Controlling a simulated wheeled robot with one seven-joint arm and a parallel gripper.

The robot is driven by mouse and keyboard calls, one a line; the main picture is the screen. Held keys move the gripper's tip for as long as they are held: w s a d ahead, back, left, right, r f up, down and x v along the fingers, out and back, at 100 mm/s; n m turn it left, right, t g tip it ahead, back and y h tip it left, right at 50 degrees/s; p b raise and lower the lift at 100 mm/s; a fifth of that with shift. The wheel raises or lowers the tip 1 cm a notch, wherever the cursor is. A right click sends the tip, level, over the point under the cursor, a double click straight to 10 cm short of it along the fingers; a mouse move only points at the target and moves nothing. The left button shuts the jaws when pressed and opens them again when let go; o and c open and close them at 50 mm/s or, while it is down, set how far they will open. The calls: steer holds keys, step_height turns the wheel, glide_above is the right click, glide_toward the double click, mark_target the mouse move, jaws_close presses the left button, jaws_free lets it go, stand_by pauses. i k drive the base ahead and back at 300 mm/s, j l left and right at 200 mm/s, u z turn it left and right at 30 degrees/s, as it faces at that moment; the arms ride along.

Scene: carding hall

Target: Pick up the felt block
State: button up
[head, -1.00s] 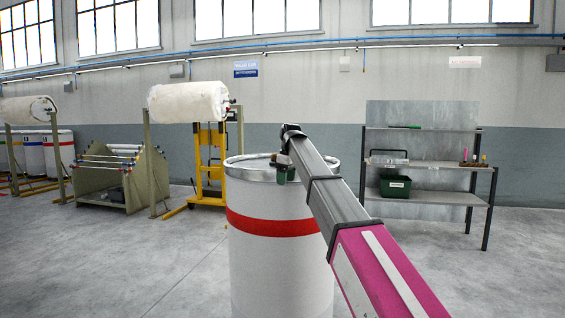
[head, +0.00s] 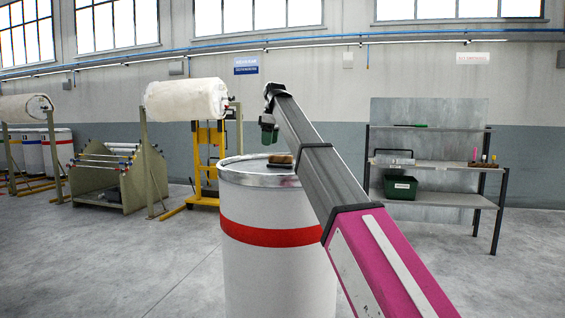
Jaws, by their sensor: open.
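A metal shelf unit (head: 452,198) with a dark green bin (head: 400,187) stands at the right. A roll on a stand (head: 187,100), a yellow lifter (head: 206,160) and a rack of rods (head: 110,180) stand at the left. The floor around the drum is clear.

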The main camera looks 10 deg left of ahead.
mark_target(274, 161)
steer(key=i, duration=0.9)
